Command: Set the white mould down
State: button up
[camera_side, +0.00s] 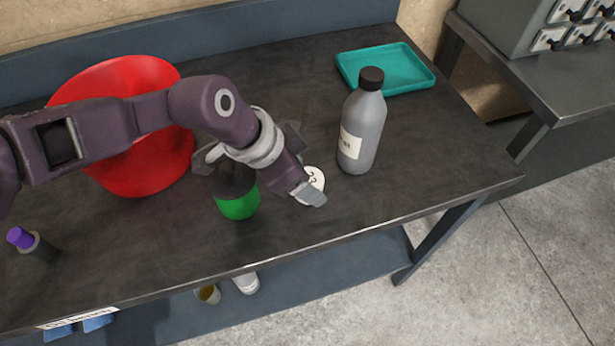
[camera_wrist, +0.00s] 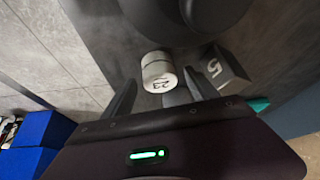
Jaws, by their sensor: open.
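The white mould (camera_side: 315,178) is a short round piece with dark figures on its top. It appears to stand on the dark bench top (camera_side: 420,190), partly hidden by my gripper in the side view. In the wrist view the white mould (camera_wrist: 155,64) shows between my fingertips, its numbered face towards the camera. My gripper (camera_wrist: 159,80) is open, with a finger on either side of the mould. I cannot tell whether either finger touches it.
A grey bottle (camera_side: 362,130) stands right of the mould, near a teal tray (camera_side: 420,72). A grey block marked 5 (camera_wrist: 228,68) sits beside the mould. The front right bench is clear.

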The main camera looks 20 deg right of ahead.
jog(key=v, duration=1)
jog(key=shift+r, duration=0.1)
jog(key=a+r+n+t+y, duration=0.1)
jog(key=a+r+n, duration=0.1)
jog(key=a+r, duration=0.55)
jog(key=a+r+n+t, duration=0.1)
jog(key=a+r+n, duration=0.25)
jog(key=a, duration=0.75)
jog(key=a+r+n+t+y, duration=0.1)
jog(key=a+r+n, duration=0.1)
jog(key=a+r, duration=0.55)
jog(key=s+a+n+t+y, duration=0.1)
jog(key=s+a+n, duration=0.1)
jog(key=s+a, duration=0.4)
jog(key=s+a+n+y, duration=0.1)
jog(key=s+a+n, duration=0.2)
jog(key=a, duration=0.6)
jog(key=s+a+f+n+y, duration=0.1)
jog(key=s+a+f+n, duration=0.2)
jog(key=s, duration=0.6)
jog(key=a+f, duration=0.2)
jog(key=a, duration=0.1)
jog(key=shift+s+f+n+t, duration=0.3)
jog(key=shift+s+n+t, duration=0.05)
jog(key=shift+t, duration=0.05)
jog(key=shift+a, duration=0.1)
